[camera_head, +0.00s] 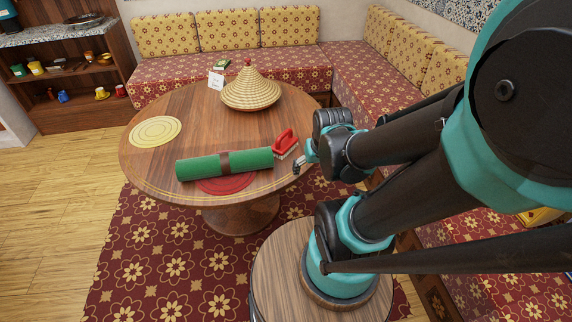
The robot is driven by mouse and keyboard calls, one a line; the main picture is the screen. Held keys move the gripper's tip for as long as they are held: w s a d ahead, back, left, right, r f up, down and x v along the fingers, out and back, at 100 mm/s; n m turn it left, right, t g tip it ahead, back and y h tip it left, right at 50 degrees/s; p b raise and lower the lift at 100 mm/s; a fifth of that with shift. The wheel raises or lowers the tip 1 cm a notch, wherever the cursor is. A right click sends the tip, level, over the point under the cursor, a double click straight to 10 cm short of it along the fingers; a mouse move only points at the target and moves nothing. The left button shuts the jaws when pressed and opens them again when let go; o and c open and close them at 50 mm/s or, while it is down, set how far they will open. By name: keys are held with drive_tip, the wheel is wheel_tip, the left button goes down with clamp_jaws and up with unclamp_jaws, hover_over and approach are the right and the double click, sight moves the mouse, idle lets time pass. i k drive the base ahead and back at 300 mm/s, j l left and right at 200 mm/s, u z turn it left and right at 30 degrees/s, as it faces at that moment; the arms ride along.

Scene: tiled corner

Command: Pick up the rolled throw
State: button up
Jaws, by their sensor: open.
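The rolled throw (194,168) is a green cylinder with a brown band around its middle. It lies on its side across the front of the round wooden table (160,105), partly over a red round mat (228,185). My gripper (300,165) is small in view at the table's right front edge, to the right of the throw's right end and apart from it. It is open, and I see nothing held in it. My arm hides part of the gripper.
A cushioned corner bench (300,65) runs behind and right.

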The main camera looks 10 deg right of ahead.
sight(223, 163)
drive_tip(key=j+u, duration=0.1)
drive_tip(key=j, duration=0.5)
drive_tip(key=i+j+u, duration=0.15)
drive_tip(key=j, duration=0.4)
drive_tip(key=j+u, duration=0.1)
drive_tip(key=j, duration=0.45)
drive_tip(key=i+j+u, duration=0.1)
drive_tip(key=j, duration=0.5)
drive_tip(key=i, duration=0.05)
